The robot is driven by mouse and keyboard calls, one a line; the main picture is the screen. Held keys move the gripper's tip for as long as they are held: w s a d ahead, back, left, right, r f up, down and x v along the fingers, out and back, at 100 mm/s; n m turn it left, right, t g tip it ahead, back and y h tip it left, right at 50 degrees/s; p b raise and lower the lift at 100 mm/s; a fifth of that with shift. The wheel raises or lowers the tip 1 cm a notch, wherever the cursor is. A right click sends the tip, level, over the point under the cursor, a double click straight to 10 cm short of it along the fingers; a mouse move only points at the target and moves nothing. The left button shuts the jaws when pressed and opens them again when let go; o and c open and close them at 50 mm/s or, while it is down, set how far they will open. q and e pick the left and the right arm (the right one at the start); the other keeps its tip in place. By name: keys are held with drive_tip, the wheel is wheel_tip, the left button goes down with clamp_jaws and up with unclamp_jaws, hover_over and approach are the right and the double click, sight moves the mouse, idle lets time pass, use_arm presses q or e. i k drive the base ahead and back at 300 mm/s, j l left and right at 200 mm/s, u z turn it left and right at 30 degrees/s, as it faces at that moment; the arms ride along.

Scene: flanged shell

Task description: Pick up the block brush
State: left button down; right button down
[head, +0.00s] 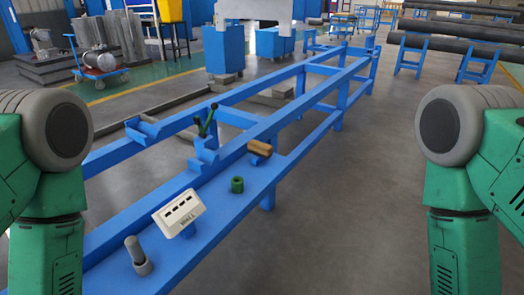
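A small brown, wood-coloured block (260,148), which looks like the block brush, lies on the blue bench (215,222) near the middle of the picture. It sits near the bench's right edge, beyond a green ring. Bristles cannot be made out at this size. My two green arms show at the left and right edges, but both grippers are out of view. Nothing of mine touches the block in this view.
On the bench stand the green ring (237,185), a white slotted box (179,213) and a grey cylindrical part (137,256). A green and black forked piece (207,121) rises behind them. Bare grey floor lies right of the bench.

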sight(264, 151)
drive_tip(key=u, duration=1.2)
drive_tip(key=z, duration=1.25)
drive_tip(key=i+l+z, duration=0.2)
drive_tip(key=i+l, duration=0.4)
drive_tip(key=l, duration=0.1)
